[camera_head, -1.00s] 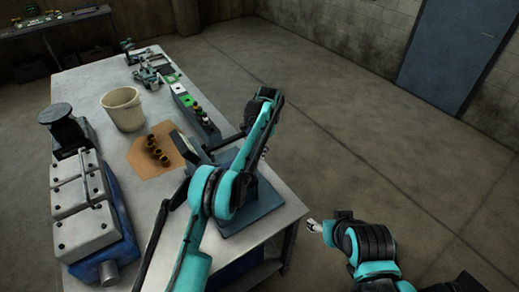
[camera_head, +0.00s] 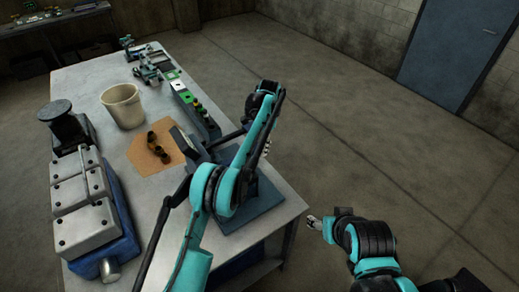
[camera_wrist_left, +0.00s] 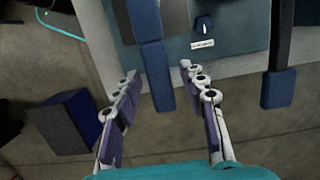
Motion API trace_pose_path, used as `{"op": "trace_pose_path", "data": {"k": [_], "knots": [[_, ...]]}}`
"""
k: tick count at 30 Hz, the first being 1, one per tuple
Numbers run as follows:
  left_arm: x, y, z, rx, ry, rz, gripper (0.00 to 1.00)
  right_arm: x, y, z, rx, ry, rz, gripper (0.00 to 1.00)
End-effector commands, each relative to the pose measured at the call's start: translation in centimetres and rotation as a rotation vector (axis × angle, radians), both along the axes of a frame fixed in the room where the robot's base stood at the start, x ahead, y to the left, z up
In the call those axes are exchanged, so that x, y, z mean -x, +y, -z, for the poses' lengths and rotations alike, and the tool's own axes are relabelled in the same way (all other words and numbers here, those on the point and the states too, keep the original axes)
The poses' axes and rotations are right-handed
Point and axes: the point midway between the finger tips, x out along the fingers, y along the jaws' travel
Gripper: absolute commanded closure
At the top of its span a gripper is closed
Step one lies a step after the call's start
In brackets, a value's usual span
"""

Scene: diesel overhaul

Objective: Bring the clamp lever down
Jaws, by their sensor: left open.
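The blue clamp fixture (camera_head: 258,206) sits at the table's near right corner, partly hidden by my left arm. In the left wrist view, a dark bar with a blue end (camera_wrist_left: 157,75) reaches between my fingers. A second such bar (camera_wrist_left: 278,88) stands to the right, outside them. I cannot tell for sure which is the clamp lever. My left gripper (camera_wrist_left: 158,70) is open, a finger on either side of the first bar, with no clear contact. In the head view it is mostly hidden behind my arm. My right gripper (camera_head: 313,222) hangs beyond the table's right edge, its jaws unclear.
Dark cylindrical parts (camera_head: 157,149) stand on a brown sheet (camera_head: 142,160). A rack of small parts (camera_head: 193,108) runs along the right edge. The floor to the right is clear.

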Motion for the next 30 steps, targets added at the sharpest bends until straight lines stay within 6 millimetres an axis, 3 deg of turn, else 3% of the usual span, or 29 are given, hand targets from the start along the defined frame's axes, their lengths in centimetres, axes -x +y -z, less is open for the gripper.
{"op": "trace_pose_path", "data": {"k": [6, 12, 30], "knots": [[-0.3, -0.5, -3.7, 0.001, 0.001, 0.001, 0.58, 0.0, 0.0, 0.0, 0.000, 0.000, 0.000, 0.39], [-0.4, -0.7, -5.2, 0.000, 0.000, 0.000, 0.58, 0.0, 0.0, 0.0, 0.000, 0.000, 0.000, 0.39], [-0.4, -0.7, -5.7, 0.001, -0.001, -0.001, 0.58, 0.0, 0.0, 0.0, 0.000, 0.000, 0.000, 0.39]]}}
